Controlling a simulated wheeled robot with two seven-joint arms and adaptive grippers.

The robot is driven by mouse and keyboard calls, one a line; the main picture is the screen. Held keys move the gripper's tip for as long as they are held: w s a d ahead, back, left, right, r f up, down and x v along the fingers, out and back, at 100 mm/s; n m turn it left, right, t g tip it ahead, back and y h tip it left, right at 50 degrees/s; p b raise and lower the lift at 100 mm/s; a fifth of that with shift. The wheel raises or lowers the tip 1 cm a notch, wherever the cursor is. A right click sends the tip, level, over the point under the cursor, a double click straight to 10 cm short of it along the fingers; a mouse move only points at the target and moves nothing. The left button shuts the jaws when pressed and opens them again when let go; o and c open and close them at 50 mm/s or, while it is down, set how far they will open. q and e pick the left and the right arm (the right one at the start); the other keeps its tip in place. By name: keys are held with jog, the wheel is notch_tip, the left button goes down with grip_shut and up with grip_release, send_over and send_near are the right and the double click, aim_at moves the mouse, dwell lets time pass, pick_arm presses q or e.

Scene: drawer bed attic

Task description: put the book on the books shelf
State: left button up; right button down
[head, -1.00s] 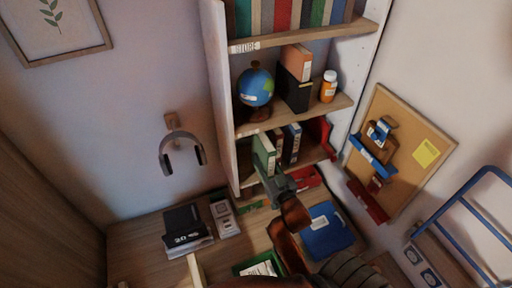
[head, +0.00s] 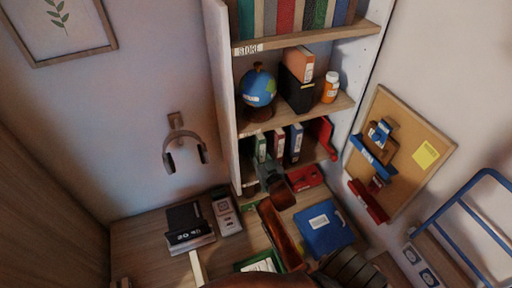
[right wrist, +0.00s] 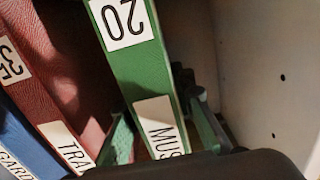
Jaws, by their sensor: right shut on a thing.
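The green book (head: 261,148) stands upright in the lowest shelf compartment (head: 309,156), at the left end of a short row. Its spine faces out; in the right wrist view the green book (right wrist: 150,70) shows a "20" label and a partly hidden "MUS" label. My right gripper (head: 263,170) reaches into the compartment from below. Its fingers (right wrist: 165,135) are shut on the book, one on each side of the spine. A dark red book (right wrist: 60,70) and a blue book (right wrist: 25,140) stand beside it. My left gripper is not in view.
The shelf side wall (right wrist: 265,70) is close beside the green book, with a narrow gap. A red bookend (head: 322,134) stands at the row's right.

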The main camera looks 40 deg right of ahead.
aim_at(262, 158)
jog(key=shift+r, duration=0.1)
jog(key=c, duration=2.1)
grip_release()
jog(key=shift+f, duration=0.2)
jog(key=o, duration=0.4)
jog(key=shift+o, duration=0.2)
jog(key=shift+s+r, duration=0.1)
jog(key=shift+r, duration=0.05)
jog(key=b+v, duration=0.1)
jog(key=v, duration=1.1)
